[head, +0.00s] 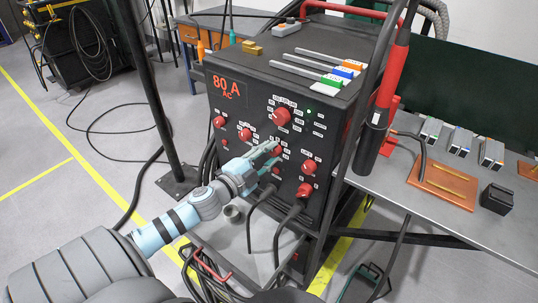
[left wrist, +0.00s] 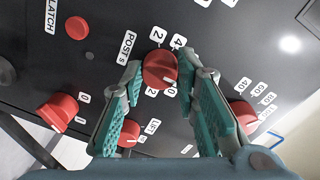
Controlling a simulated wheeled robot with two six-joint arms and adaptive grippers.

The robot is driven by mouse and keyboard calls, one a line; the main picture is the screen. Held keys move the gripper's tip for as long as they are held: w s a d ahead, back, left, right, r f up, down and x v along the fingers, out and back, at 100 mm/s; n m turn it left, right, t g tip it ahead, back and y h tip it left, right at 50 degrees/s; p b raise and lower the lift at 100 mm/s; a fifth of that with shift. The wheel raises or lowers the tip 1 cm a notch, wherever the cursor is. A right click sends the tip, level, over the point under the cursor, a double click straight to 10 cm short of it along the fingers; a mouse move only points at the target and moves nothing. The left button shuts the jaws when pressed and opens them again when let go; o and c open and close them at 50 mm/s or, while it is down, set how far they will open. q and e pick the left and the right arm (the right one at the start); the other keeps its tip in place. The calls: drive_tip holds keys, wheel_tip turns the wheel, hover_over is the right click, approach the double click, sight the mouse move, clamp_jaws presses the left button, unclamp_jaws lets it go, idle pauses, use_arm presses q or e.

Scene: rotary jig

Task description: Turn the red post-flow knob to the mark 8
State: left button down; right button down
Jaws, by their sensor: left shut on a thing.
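The red post-flow knob (left wrist: 160,68) is on the dark front panel, beside a label that reads "POST S" in the left wrist view. In the head view the knob (head: 277,151) is partly covered by my left gripper (head: 270,153). My left gripper (left wrist: 160,72) has its teal-padded fingers on either side of the knob and is shut on it. Marks reading 2, 4 and 0 show around the knob. My right gripper is not in view.
Other red knobs surround it on the panel, including one (left wrist: 58,112) left and one (left wrist: 244,115) right in the wrist view. Black cables (head: 287,222) hang from the panel below. A black post (head: 150,85) stands left; a grey bench (head: 400,185) is right.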

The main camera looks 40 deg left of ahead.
use_arm(q)
drive_tip(key=c, duration=1.2)
unclamp_jaws()
drive_tip(key=shift+c, duration=0.2)
drive_tip(key=s, duration=1.2)
drive_tip(key=shift+r, duration=0.25)
